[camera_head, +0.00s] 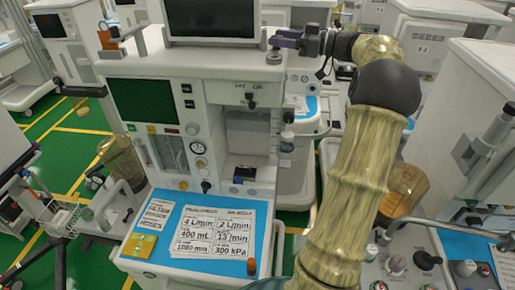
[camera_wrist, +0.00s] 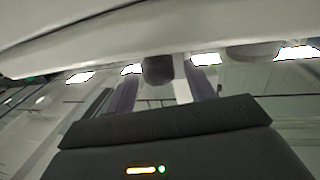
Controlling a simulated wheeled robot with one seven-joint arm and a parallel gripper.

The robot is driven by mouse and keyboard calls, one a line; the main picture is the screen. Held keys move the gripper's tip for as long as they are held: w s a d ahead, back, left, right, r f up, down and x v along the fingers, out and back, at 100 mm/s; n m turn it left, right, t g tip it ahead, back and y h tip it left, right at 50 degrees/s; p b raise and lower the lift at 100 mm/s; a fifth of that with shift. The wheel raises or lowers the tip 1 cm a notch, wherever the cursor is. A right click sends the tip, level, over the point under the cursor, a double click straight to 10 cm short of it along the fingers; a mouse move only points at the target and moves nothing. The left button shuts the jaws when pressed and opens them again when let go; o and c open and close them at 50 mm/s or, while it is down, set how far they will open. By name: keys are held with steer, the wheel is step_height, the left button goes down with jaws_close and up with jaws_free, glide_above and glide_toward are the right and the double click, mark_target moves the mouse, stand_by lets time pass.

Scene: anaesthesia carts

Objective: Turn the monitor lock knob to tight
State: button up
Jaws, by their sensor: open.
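A dark monitor (camera_head: 210,20) stands on top of the white anaesthesia machine. A small grey round knob (camera_head: 273,57) sits at the machine's upper right corner, beside the monitor; I take it for the lock knob. My gripper (camera_head: 278,42), with purple fingers, points left and is close to this knob, at the monitor's right side. In the wrist view the two fingers stand apart, and a dark rounded knob (camera_wrist: 158,69) shows between and beyond their tips. I cannot tell whether the fingers touch it. The knob's marking for tight does not show.
A pale surface (camera_wrist: 120,35) crosses the top of the wrist view, close to the fingers. The machine's front panel (camera_head: 175,120) has a green screen and gauges. A blue worktop (camera_head: 170,222) with printed cards lies below. Other carts (camera_head: 435,60) crowd the right side.

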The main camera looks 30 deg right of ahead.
steer(key=shift+w+d+r+n+g+y+p, duration=0.1)
steer(key=shift+n+g+y+p, duration=0.35)
steer(key=shift+p, duration=1.1)
steer(key=shift+r+n+g+y+p, duration=0.1)
steer(key=shift+n+g+y+p, duration=0.3)
steer(key=shift+p, duration=1.1)
